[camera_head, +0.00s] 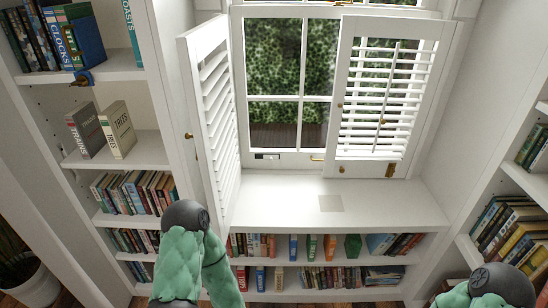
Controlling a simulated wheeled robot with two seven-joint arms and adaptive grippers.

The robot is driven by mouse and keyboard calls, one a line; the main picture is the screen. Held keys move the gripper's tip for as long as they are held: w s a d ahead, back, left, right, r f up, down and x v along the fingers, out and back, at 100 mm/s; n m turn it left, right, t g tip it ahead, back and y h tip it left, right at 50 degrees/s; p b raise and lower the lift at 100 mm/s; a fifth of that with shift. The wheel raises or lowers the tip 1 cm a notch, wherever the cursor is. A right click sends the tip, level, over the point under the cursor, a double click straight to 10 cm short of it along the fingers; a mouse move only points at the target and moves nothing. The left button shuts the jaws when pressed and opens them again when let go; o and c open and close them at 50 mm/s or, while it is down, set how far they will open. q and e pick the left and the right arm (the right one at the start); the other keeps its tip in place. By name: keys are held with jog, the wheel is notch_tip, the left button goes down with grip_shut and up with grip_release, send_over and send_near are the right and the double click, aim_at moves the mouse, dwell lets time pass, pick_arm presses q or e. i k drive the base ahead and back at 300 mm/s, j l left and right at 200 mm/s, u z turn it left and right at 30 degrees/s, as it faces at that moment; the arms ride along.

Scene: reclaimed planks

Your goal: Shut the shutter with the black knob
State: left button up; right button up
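Two white louvred shutters flank the window. The left shutter (212,115) stands swung out from the window, toward me, with a small dark knob (188,136) on its near edge. It looks black, but it is very small. The right shutter (385,90) lies across the right part of the window, close to the frame; it has a small brass-coloured knob (341,169) at its lower left. Neither gripper is in view. Only bent parts of my arms show, at the bottom left and bottom right, below the shutters.
The window (285,100) has a white sill (290,205) with a flat pale square (331,203) on it. Bookcases stand left (110,148) and right (515,180), with low shelves (310,290) under the sill. A potted plant (35,285) is at lower left. The sill is otherwise clear.

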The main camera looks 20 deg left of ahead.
aim_at(213, 118)
jog(key=j, duration=1.1)
jog(key=k+j, duration=0.15)
jog(key=j, duration=0.95)
